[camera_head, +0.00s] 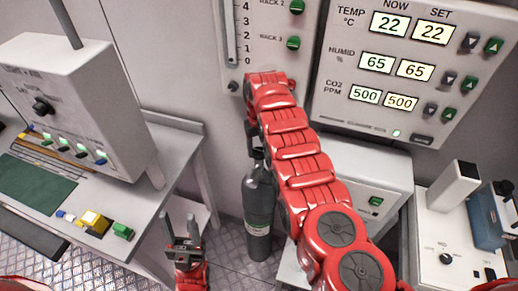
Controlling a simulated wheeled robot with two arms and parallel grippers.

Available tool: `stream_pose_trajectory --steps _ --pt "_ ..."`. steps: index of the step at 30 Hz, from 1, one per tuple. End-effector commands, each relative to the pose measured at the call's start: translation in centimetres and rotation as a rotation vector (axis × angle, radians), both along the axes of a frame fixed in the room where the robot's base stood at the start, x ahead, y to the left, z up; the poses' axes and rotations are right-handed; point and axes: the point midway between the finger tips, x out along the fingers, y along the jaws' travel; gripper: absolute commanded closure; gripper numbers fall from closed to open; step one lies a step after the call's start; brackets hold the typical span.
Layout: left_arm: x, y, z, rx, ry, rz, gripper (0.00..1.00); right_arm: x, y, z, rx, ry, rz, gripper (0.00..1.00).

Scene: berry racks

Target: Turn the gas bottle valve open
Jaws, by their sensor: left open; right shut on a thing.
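The dark grey gas bottle (258,212) stands upright on the floor in the head view, with a pale label low on its side. Its valve (257,155) is at the top, mostly hidden by my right arm and gripper. My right arm reaches up and bends down above the bottle. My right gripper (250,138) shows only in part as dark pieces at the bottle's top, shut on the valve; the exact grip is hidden. My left gripper (181,232) is open and empty, low and left of the bottle, apart from it, with its fingers pointing up.
A bench (180,130) with a grey control box (75,105) and a green mat (35,190) stands at left. A wall panel (400,60) with displays is behind. A white cabinet (385,165) and a bench with instruments (450,225) are at right, close to my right arm.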

Motion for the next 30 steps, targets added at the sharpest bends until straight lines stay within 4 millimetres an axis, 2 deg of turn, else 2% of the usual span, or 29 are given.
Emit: stream_pose_trajectory --steps 21,30 --pt "0.0 0.0 -7.0 0.000 0.000 0.000 0.50 0.1 0.0 -0.5 0.002 -0.002 -0.633 0.97" --pt "0.0 0.0 -9.0 0.000 0.000 0.000 0.50 0.0 0.0 -0.2 0.000 -0.001 -0.918 0.97"
